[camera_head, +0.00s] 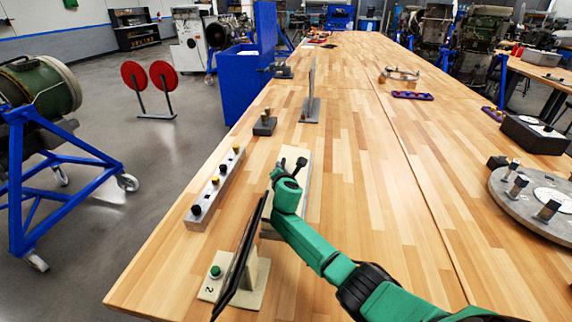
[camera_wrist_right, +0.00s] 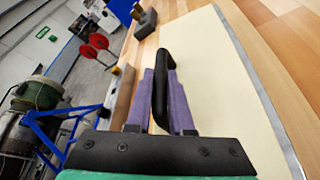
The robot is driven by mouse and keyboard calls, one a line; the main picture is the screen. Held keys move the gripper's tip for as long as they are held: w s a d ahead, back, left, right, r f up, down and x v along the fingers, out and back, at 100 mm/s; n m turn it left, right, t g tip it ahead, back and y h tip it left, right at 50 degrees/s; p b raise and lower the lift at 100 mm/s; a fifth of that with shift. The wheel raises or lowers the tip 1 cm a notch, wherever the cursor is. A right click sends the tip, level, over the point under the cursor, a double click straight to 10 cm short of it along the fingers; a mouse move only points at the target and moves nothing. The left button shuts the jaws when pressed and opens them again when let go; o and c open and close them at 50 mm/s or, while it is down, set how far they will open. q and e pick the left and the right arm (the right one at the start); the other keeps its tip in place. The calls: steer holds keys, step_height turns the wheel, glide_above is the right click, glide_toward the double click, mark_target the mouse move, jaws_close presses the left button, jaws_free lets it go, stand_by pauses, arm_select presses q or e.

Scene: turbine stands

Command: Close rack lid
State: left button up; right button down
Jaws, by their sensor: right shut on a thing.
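The rack lid is a cream panel with a pale edge; part of it shows in the head view (camera_head: 301,196), beside and behind my green right arm. It fills much of the right wrist view (camera_wrist_right: 222,75). A black bar handle (camera_wrist_right: 161,82) stands on the panel. My right gripper (camera_head: 289,168) is at this handle; in the wrist view its purple fingers (camera_wrist_right: 165,98) sit on both sides of the handle, shut on it. My wrist hides much of the panel, and I cannot tell how far the lid is open. My left gripper is not in view.
A grey strip with several knobs (camera_head: 215,188) lies left of the panel. A tilted dark plate on a cream stand (camera_head: 252,283) with a green button is in front. A grey stand (camera_head: 309,110) and small block (camera_head: 265,126) are behind. The table's middle right is clear.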

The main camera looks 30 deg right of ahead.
steer(key=shift+w+a+f, duration=0.25)
steer(key=shift+a+f, duration=0.05)
steer(key=shift+f, duration=0.3)
steer(key=c, duration=0.8)
jaws_free()
steer(key=shift+f, duration=0.1)
steer(key=shift+w+f, duration=0.1)
steer(key=shift+s+a+r, duration=0.2)
steer(key=shift+s+r, duration=0.05)
steer(key=shift+s, duration=0.3)
steer(key=p+v, duration=0.1)
steer(key=v, duration=1.2)
steer(key=shift+s+a, duration=0.1)
steer(key=shift+s, duration=0.05)
